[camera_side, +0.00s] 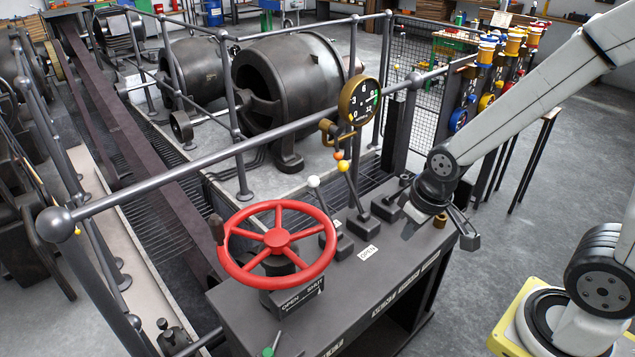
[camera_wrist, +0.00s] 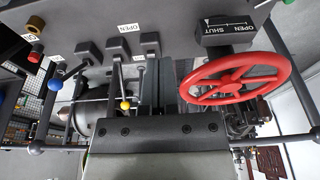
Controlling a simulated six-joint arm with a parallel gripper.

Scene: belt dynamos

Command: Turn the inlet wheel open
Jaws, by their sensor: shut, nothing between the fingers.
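The red inlet wheel (camera_side: 277,239) lies nearly flat above the front left part of the dark console, with spokes and a central hub. It also shows at the right of the wrist view (camera_wrist: 236,80). A dark plate marked OPEN and SHUT (camera_side: 292,297) sits below it, with a small white mark near SHUT. My gripper (camera_side: 468,241) is shut and empty, over the right end of the console, well apart from the wheel.
Upright levers with a white knob (camera_side: 313,182) and a yellow knob (camera_side: 343,166) stand between wheel and gripper. A round gauge (camera_side: 360,100) and a grey handrail (camera_side: 250,137) run behind. A green-knobbed lever (camera_side: 268,352) is at the front. Space above the wheel is clear.

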